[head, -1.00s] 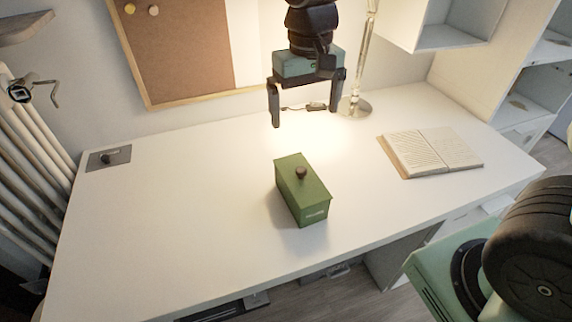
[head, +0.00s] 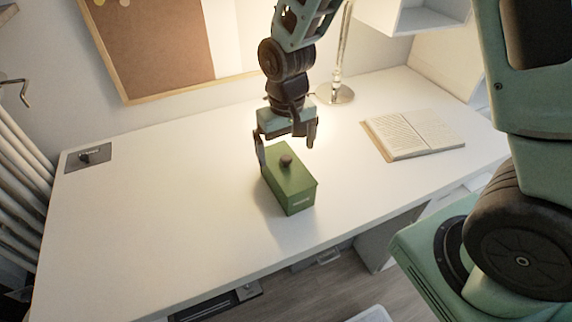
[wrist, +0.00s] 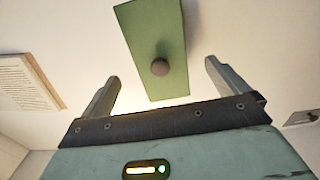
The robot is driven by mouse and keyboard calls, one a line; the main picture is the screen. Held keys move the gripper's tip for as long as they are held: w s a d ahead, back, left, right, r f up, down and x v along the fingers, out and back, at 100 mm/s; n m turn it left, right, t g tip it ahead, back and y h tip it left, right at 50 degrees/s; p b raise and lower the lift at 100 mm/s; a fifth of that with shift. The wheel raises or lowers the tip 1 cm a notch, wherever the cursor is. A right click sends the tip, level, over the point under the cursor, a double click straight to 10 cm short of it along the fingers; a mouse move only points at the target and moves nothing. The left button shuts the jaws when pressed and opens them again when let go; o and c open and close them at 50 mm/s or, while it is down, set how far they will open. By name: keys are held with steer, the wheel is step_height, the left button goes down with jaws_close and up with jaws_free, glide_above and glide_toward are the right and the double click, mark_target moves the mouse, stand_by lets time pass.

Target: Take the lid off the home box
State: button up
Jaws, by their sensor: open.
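The green home box (head: 299,202) stands upright on the white desk with its lid (head: 280,174) on. A round dark brown knob (head: 286,160) sits on the lid. My gripper (head: 285,158) is open and empty, over the back part of the box, with its fingers pointing down. In the wrist view the lid (wrist: 155,30) and knob (wrist: 160,67) lie ahead of the open fingertips of my gripper (wrist: 161,75), about midway between them. The knob is not held. The near part of the lid is clear of the fingers.
An open book (head: 412,134) lies to the right on the desk (head: 160,210). A lamp base (head: 335,93) stands behind the gripper. A grey plate with a dark knob (head: 88,157) is at the far left. The left and front desk areas are clear.

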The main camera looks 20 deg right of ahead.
mark_target(287, 159)
steer(key=shift+s+f, duration=0.1)
steer(key=shift+f, duration=1.75)
steer(key=c, duration=1.1)
steer(key=shift+o, duration=0.2)
steer(key=shift+r, duration=0.1)
